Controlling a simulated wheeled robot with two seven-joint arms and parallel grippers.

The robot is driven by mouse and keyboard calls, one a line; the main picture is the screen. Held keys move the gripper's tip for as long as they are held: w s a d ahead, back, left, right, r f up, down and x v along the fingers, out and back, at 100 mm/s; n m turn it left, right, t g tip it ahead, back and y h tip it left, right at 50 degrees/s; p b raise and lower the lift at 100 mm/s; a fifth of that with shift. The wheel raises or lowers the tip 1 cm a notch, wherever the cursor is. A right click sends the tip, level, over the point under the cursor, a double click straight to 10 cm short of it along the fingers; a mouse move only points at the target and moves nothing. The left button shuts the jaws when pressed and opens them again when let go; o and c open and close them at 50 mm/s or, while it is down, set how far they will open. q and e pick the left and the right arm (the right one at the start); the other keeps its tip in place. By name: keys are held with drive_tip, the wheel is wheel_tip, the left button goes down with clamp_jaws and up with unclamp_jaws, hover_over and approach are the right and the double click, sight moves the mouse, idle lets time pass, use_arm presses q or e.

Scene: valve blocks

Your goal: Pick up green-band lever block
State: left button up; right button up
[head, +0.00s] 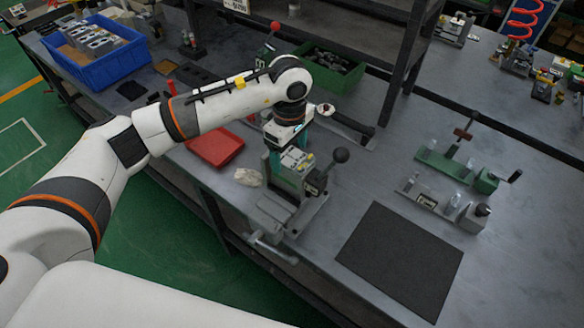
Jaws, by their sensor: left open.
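My left gripper (288,152) points down over a grey vise-like fixture (275,205) near the bench's front edge. It is open. A metal lever block (315,182) with a black ball knob (340,156) is at the fixture, just below and right of the gripper. Teal-green shows beside the block, but I cannot tell whether it is a band on it. The gripper partly hides the block, and contact between them cannot be made out. My right gripper is not in view.
A dark mat (400,260) lies right of the fixture. Green clamp hardware (455,168) stands beyond it. A red tray (215,147), a white crumpled cloth (248,177), a blue bin (100,62) with metal blocks and a green bin (330,72) are nearby. A shelf post (407,75) rises behind.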

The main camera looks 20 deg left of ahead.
use_arm(q)
drive_tip(key=shift+d+f, duration=0.2)
drive_tip(key=shift+f, duration=0.15)
drive_tip(key=shift+d+f, duration=0.15)
drive_tip(key=shift+f, duration=0.05)
wheel_tip(320, 180, down, 4)
drive_tip(key=p, duration=0.3)
drive_tip(key=shift+s+f, duration=0.15)
drive_tip(key=shift+f, duration=0.4)
drive_tip(key=shift+c, duration=0.6)
drive_tip(key=c, duration=0.9)
clamp_jaws()
drive_tip(key=shift+r, duration=0.2)
drive_tip(key=shift+w, duration=0.2)
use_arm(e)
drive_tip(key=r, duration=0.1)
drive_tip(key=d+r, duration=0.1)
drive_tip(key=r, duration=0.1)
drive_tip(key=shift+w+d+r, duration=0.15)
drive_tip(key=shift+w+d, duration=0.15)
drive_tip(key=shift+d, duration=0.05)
